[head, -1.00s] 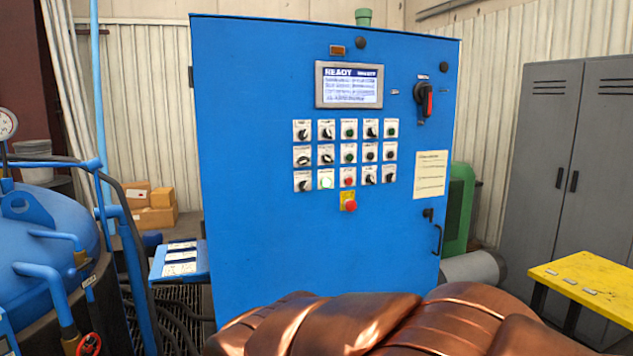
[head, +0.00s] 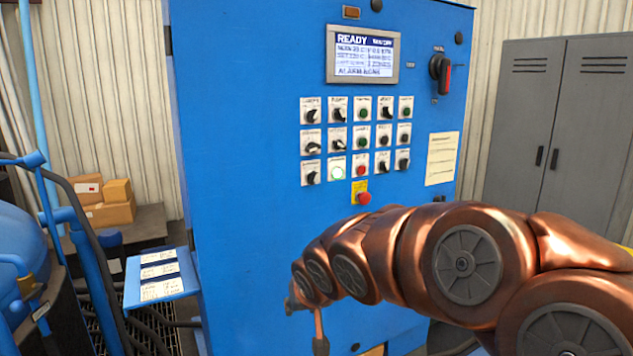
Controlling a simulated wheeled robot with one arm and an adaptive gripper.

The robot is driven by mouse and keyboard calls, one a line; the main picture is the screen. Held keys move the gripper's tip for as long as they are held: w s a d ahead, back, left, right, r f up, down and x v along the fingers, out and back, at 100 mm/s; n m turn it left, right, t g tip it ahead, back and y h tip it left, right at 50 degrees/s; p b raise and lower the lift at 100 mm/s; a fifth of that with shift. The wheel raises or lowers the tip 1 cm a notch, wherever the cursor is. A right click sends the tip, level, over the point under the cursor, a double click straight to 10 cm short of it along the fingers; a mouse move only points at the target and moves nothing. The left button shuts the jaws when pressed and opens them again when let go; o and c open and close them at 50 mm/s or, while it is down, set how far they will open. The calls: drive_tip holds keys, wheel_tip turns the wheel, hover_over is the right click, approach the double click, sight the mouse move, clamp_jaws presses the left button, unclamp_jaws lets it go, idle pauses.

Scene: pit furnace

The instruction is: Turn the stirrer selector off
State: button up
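The blue control cabinet (head: 245,215) stands in front of me with a grid of switches in three rows, black selectors and several lamps or buttons. The labels are too small to read, so I cannot tell which one is the stirrer selector.
A screen (head: 362,55) reading READY is above the switches. A red emergency button (head: 364,198) is below them, and a red-handled rotary switch (head: 441,72) is at upper right. A blue side shelf (head: 160,278) juts out at left. Grey lockers (head: 560,130) stand at right.

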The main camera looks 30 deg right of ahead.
drive_tip(key=w+d+r+m+t, duration=0.2)
drive_tip(key=w+d+r+t, duration=0.4)
drive_tip(key=w+d+r, duration=0.4)
drive_tip(key=m+t+b, duration=0.1)
drive_tip(key=t, duration=0.4)
approach(316, 178)
drive_tip(key=w, duration=0.2)
drive_tip(key=shift+w+d+r, duration=0.1)
drive_tip(key=shift+w+d, duration=0.05)
drive_tip(key=shift+w, duration=1.1)
drive_tip(key=shift+w+d+r, duration=0.1)
drive_tip(key=shift+w+d, duration=0.05)
drive_tip(key=shift+w, duration=1.1)
drive_tip(key=shift+w+d+r, duration=0.1)
drive_tip(key=shift+w+d, duration=0.05)
drive_tip(key=shift+w, duration=1.05)
drive_tip(key=shift+f, duration=0.1)
clamp_jaws()
